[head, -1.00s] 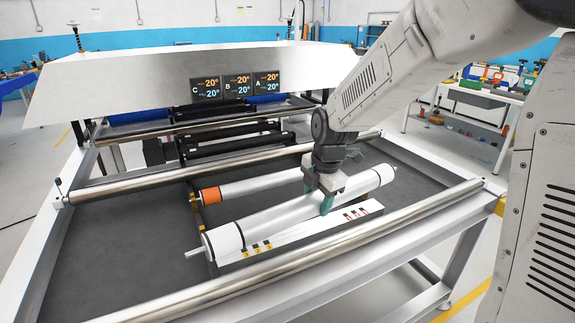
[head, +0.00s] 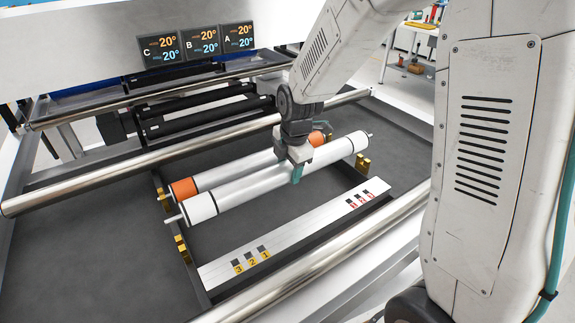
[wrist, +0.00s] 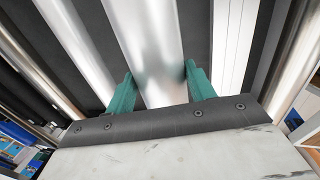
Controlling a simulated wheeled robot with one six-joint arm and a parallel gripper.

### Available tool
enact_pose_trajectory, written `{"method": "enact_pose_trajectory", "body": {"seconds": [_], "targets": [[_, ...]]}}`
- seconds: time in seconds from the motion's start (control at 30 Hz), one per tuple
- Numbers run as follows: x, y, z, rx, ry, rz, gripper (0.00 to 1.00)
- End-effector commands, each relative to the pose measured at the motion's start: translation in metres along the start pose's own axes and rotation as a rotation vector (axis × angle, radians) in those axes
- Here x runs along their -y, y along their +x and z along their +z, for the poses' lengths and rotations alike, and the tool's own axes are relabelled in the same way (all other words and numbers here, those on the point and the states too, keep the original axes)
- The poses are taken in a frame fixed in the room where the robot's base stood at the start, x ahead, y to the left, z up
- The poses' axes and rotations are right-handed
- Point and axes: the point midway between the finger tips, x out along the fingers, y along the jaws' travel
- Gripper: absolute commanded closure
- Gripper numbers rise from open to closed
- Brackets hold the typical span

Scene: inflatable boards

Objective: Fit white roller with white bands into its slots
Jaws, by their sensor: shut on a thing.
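The white roller with white bands (head: 235,193) has a silvery-white body and white ends with thin dark lines. My gripper (head: 297,172) is shut around its middle, and the teal fingers straddle it in the wrist view (wrist: 160,85). The roller is above the frame, next to the roller with orange bands (head: 220,172). Gold slot brackets show on the left rail (head: 183,248) and on the right (head: 363,162). Whether the roller touches any bracket cannot be told.
A pale bar with numbered yellow and red labels (head: 298,232) lies in front of the rollers. A long steel rail (head: 330,225) crosses the front, another (head: 140,152) the back. A display panel (head: 195,45) stands behind.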

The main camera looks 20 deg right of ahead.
Motion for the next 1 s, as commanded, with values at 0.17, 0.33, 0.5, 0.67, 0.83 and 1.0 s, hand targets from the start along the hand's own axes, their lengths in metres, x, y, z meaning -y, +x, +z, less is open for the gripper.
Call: {"method": "enact_pose_trajectory", "body": {"seconds": [0.17, 0.33, 0.5, 0.67, 0.83, 1.0], "targets": [[0.0, 0.003, -0.003, 0.001, 0.004, 0.005, 0.95], [0.0, 0.002, -0.003, 0.001, 0.003, 0.004, 0.95], [0.001, 0.007, -0.003, 0.0, 0.003, 0.001, 0.95], [0.004, 0.019, -0.003, 0.0, 0.003, 0.001, 0.95], [0.007, 0.034, -0.002, 0.001, 0.004, 0.001, 0.95], [0.009, 0.047, -0.002, 0.0, 0.005, 0.001, 0.95]]}}
